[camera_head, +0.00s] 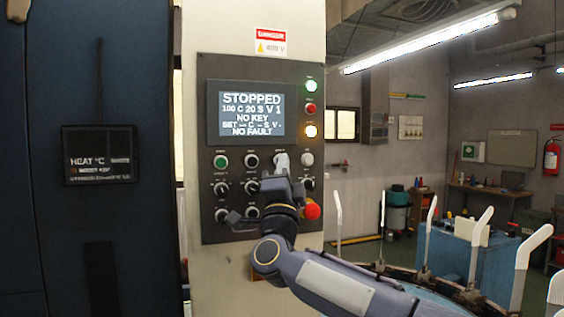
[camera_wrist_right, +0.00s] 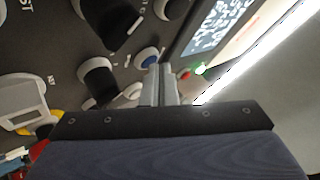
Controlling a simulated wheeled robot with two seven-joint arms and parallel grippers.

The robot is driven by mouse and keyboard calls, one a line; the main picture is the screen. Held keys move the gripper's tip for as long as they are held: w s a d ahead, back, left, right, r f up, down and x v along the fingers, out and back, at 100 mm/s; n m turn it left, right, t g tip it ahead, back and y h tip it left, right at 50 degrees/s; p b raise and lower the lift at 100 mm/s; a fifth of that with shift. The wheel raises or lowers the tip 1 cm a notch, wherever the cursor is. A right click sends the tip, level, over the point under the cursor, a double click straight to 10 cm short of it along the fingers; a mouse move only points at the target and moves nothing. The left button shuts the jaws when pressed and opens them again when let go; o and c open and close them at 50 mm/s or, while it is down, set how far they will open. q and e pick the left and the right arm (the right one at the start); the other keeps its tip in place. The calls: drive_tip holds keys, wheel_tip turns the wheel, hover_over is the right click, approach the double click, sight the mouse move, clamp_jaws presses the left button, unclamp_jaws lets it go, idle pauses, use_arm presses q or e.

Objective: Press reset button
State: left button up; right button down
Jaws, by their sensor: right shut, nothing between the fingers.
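The dark control panel (camera_head: 245,68) is upright on a pale column, with a lit screen (camera_head: 252,113) reading STOPPED, NO KEY and NO FAULT. Below the screen is a row of push buttons: a green one (camera_head: 220,161), a dark one (camera_head: 251,161) and a white one (camera_head: 307,159). The reset label is not legible.
Several black knobs (camera_head: 221,188) and a red mushroom button (camera_head: 312,211) are around my right wrist. Lamps (camera_head: 310,131) line the panel's right side. A blue machine with upright white forms (camera_head: 475,245) stands at lower right. A dark blue cabinet (camera_head: 130,215) is at left.

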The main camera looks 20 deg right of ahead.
drive_tip(key=shift+s, duration=0.1)
drive_tip(key=shift+s+b, duration=0.7)
drive_tip(key=s+b, duration=0.3)
drive_tip(key=s, duration=0.2)
drive_tip(key=shift+a, duration=0.2)
idle(0.7)
